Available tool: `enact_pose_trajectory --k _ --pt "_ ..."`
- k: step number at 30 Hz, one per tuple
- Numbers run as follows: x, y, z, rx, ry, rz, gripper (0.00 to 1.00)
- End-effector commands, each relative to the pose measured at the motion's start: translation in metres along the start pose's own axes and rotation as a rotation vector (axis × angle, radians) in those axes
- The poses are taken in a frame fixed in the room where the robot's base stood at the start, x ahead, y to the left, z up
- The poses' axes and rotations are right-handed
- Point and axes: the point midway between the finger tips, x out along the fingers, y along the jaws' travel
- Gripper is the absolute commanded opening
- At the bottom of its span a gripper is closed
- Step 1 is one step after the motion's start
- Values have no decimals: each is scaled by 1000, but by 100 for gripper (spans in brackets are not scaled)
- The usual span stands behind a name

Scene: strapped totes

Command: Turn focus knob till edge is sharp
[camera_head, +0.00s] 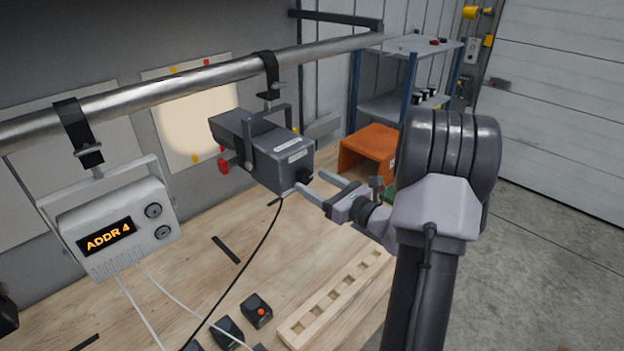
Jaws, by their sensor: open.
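A dark grey lamp fixture (262,150) hangs by a yoke and clamp from the metal pipe. A small black knob (303,174) sits on its near end. A red knob (223,167) sticks out low on its left side. I cannot tell from markings which is the focus knob. A warm patch of light (190,122) lies on a pale panel on the wall, and its edge looks soft. My gripper (310,182) is open, with its two fingers pointing at the fixture's near end, around or just short of the black knob. Contact cannot be told.
The pipe (180,87) crosses above the bench (210,275). A white box reading "ADDR 4" (118,228) hangs at left. A black cable drops from the fixture. A slotted wooden rack (335,300), small black boxes (257,311) and an orange bin (368,150) are on the bench.

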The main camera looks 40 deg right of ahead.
Motion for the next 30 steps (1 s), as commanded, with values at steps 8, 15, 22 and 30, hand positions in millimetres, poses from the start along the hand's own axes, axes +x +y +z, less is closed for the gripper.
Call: enact_pose_trajectory --k 8,15,22,30 --pt "14 0 0 1 -1 -1 63" --pt "14 0 0 1 -1 -1 40" --pt "13 0 0 2 -1 -1 1" --pt "13 1 4 329 1 0 1"
